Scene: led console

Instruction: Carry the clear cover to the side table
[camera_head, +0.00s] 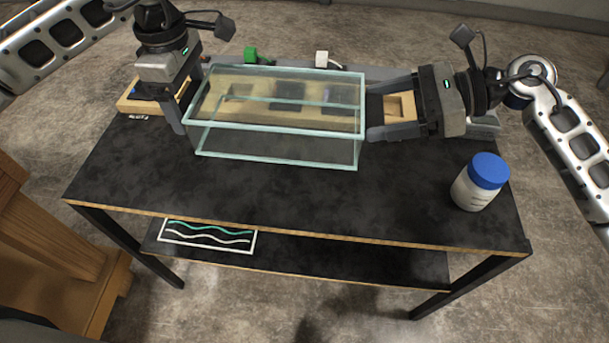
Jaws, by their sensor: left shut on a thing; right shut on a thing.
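The clear cover (275,146) is a see-through box with pale green edges, at the back middle of the black table (300,205). My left gripper (188,110) is shut on the cover's left end. My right gripper (368,115) is shut on its right end. The cover looks level; I cannot tell whether its underside touches the table. Through it show a wooden console (246,104) and dark blocks. A wooden piece of furniture (50,240), perhaps the side table, is at the lower left, cut off by the frame.
A white jar with a blue lid (478,182) stands at the table's right. A green item (250,56) and a white item (321,60) sit behind the cover. A white-framed picture with wavy lines (207,234) is on the lower shelf. The table's front middle is clear.

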